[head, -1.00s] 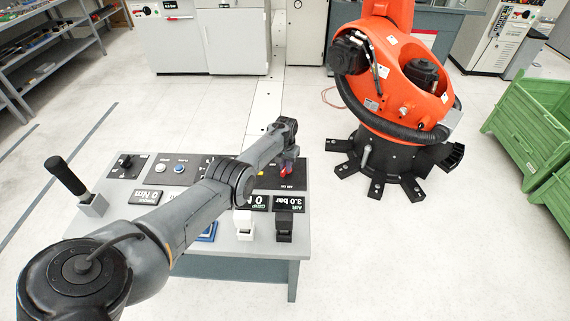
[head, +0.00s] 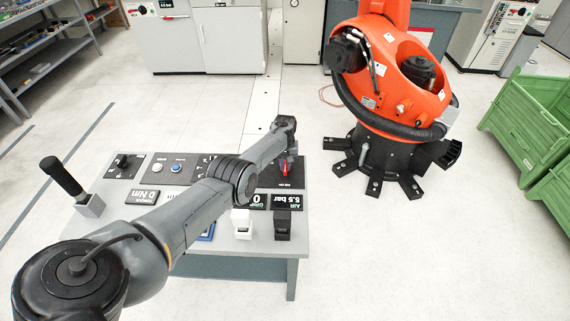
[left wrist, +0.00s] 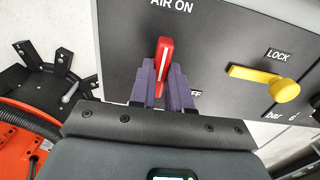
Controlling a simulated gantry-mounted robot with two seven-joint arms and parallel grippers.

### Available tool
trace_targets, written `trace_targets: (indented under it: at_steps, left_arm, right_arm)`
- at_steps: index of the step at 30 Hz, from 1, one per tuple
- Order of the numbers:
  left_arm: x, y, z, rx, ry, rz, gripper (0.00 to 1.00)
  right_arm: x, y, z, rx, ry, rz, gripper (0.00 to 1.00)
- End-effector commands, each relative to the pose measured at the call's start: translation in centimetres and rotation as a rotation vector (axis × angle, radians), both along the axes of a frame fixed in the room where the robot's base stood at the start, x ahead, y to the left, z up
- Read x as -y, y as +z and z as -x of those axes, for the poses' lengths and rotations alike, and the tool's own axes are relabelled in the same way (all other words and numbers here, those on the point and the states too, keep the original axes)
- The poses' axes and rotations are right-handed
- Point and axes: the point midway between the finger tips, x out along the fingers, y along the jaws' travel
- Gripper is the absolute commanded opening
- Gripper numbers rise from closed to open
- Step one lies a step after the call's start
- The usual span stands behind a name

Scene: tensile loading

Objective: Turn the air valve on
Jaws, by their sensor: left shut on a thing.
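The red air valve handle (left wrist: 165,58) stands on the dark panel in the left wrist view, pointing up toward the AIR ON label, with part of an OFF label below. The handle also shows in the head view (head: 284,167), just below my left gripper (head: 287,152). My left gripper's purple fingers (left wrist: 163,76) are shut on the handle, one on each side; they cover its lower part. My right gripper is not in view.
A yellow LOCK lever (left wrist: 265,80) sits right of the red handle. The console table (head: 225,245) also carries buttons, displays and a black-handled lever (head: 65,178) at its left. An orange robot (head: 395,75) stands behind right, green crates (head: 525,125) at far right.

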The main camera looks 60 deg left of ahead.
Motion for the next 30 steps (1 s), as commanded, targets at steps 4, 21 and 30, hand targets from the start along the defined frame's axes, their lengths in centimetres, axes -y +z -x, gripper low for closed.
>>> trace_targets:
  at_steps: [4, 21, 30]
  left_arm:
    - [0.0, -0.1, 0.0, 0.000, 0.004, -0.001, 0.00]
    - [0.0, 0.1, 0.0, 0.001, 0.001, -0.001, 0.43]
    - [0.0, 3.2, -0.1, 0.002, 0.002, -0.001, 0.43]
  right_arm:
    - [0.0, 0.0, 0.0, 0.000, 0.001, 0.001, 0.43]
    - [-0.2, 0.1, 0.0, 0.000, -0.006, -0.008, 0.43]
    - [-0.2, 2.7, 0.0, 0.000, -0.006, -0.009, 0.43]
